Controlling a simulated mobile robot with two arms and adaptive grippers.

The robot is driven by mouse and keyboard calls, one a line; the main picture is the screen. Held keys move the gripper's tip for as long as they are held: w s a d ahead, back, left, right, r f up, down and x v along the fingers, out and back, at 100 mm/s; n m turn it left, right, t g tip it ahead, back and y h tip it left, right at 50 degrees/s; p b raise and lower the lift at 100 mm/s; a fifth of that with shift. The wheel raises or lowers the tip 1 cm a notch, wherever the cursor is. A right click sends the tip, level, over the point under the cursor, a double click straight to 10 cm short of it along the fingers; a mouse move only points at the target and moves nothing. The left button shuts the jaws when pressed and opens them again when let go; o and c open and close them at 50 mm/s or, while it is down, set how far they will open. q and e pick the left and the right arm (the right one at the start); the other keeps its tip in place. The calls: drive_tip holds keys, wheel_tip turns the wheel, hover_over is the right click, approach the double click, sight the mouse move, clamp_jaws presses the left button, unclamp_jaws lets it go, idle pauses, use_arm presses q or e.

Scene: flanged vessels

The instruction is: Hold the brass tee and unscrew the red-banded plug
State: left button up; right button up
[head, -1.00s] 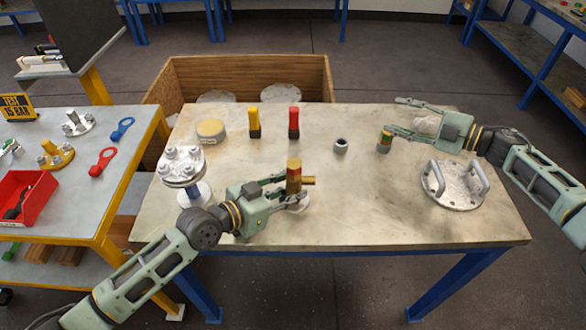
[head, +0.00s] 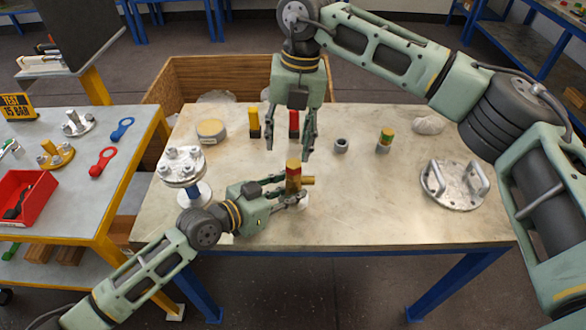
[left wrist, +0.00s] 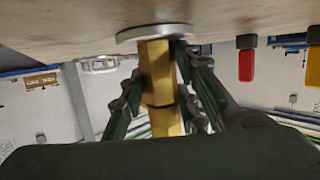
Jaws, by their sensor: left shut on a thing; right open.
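The brass tee (head: 307,180) stands upright on a round base near the front middle of the table, its side branch pointing right. The red-banded plug (head: 293,168) sits in its top. My left gripper (head: 291,193) is shut on the tee from the left. In the left wrist view the tee (left wrist: 157,75) shows between the fingers (left wrist: 160,100), beside a pale round flange (left wrist: 153,32). My right gripper (head: 289,148) is open and empty, pointing down just above and behind the plug. Whether it touches the plug cannot be told.
A yellow-and-black piece (head: 254,121) and a red-and-black piece (head: 294,121) stand behind. A grey ring (head: 341,146) and a green-and-yellow-banded plug (head: 385,139) are to the right. A bolted flanged vessel (head: 181,168) stands left, a handled flange (head: 453,187) right. The front right table is clear.

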sight(296, 162)
drive_tip(key=shift+w+d+r+t+h, duration=0.2)
drive_tip(key=shift+d+r+t+h, duration=0.25)
drive_tip(key=shift+h, duration=0.25)
drive_tip(key=shift+d+f, duration=0.15)
drive_tip(key=shift+f, duration=4.75)
drive_tip(key=shift+c, duration=0.2)
drive_tip(key=c, duration=0.8)
clamp_jaws()
drive_tip(key=shift+w+d, duration=0.1)
